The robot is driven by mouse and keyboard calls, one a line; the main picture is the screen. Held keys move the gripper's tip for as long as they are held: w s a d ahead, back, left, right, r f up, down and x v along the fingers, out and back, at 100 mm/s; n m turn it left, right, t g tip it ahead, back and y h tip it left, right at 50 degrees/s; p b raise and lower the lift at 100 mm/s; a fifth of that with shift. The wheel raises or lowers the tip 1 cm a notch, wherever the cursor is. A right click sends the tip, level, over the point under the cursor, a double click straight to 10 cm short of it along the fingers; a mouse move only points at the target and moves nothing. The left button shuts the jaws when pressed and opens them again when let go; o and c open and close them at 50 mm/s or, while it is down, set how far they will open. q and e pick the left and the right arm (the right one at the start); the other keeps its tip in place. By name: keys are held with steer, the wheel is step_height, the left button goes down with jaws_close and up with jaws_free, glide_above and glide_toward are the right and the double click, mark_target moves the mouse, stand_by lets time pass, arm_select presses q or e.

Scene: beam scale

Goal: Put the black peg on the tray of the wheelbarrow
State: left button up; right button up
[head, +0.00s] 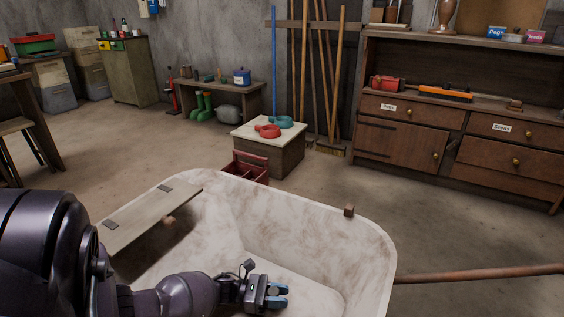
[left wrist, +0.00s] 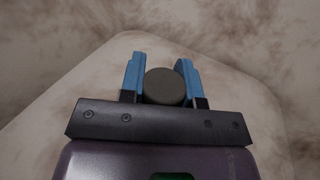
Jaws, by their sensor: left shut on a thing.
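My left gripper (head: 277,291) reaches down inside the tray of the wheelbarrow (head: 285,219), low over its pale, stained floor. In the left wrist view its blue fingers (left wrist: 160,82) are shut on a dark, round-ended peg (left wrist: 165,87), which I take for the black peg. Only the round end shows clearly; its length is hidden, and I cannot tell whether it touches the tray floor. My right gripper is out of view.
A board with dark end pads (head: 150,216) lies at the tray's left side, a small wooden block (head: 169,221) by it. A brown block (head: 349,211) is on the right rim. A red toolbox (head: 247,168) and a low box with two rings (head: 268,155) stand beyond.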

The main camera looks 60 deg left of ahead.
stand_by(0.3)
arm_select(q)
steer(key=o, duration=0.9)
steer(key=shift+s+a+r, duration=0.1)
steer(key=shift+s+a, duration=0.05)
steer(key=v, duration=0.7)
